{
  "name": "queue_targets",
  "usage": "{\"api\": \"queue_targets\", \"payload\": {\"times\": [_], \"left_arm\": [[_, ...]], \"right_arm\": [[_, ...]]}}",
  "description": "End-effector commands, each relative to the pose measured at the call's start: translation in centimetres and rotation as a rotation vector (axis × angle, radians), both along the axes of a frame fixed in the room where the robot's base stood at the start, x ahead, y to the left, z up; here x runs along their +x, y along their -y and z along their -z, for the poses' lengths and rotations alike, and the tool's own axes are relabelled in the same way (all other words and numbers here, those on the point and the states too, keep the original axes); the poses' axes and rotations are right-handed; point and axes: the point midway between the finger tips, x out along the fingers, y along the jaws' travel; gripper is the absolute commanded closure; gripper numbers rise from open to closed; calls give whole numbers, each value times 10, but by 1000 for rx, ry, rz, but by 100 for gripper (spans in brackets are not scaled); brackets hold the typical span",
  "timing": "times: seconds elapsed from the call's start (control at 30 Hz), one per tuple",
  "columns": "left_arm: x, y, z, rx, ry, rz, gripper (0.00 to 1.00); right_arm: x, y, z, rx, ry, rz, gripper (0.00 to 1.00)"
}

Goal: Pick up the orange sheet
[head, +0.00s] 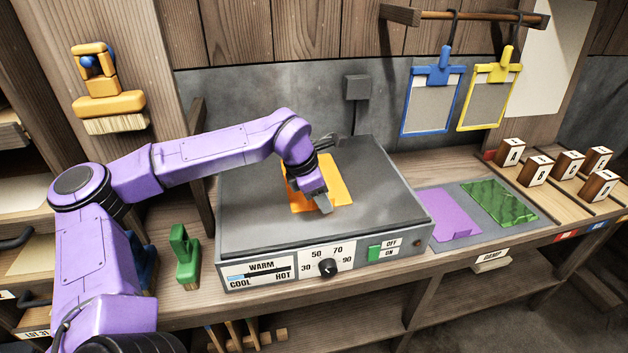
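The orange sheet (338,183) lies on the dark top of the grey hot plate (245,213). My purple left arm reaches in from the left, and its gripper (325,204) points down over the front part of the sheet. The gripper and wrist hide part of the sheet. I cannot tell whether the fingertips touch it, or whether they are open or shut. My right gripper is not in view.
A purple sheet (449,213) and a green sheet (497,199) lie on a grey mat right of the hot plate. Several lettered blocks (535,171) stand farther right. Blue (432,92) and yellow (488,91) frames hang above. A green-handled tool (185,253) stands at left.

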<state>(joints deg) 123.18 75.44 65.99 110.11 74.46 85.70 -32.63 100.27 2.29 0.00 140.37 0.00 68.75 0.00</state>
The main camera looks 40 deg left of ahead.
Motion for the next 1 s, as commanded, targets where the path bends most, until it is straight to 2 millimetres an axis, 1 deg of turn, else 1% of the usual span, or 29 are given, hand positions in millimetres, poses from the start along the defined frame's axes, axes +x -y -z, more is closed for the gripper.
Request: {"api": "queue_targets", "payload": {"times": [0.1,0.13,0.17,0.2,0.23,0.67,0.77,0.87,0.93,1.0], "left_arm": [[0,0,0,0,0,0,65],[0,0,0,0,0,0,68],[0,0,0,0,0,0,78],[0,0,0,0,0,0,91],[0,0,0,0,0,0,100],[0,0,-1,0,0,0,100],[0,0,-4,0,2,1,100],[0,0,-15,0,4,0,100],[1,0,-30,2,8,0,100],[-7,13,-47,3,8,5,100]], "right_arm": [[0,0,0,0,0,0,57],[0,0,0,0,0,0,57],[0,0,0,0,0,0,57],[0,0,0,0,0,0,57],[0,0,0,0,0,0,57],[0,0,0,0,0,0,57],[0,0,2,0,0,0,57],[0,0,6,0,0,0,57],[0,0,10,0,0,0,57],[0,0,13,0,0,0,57]]}}
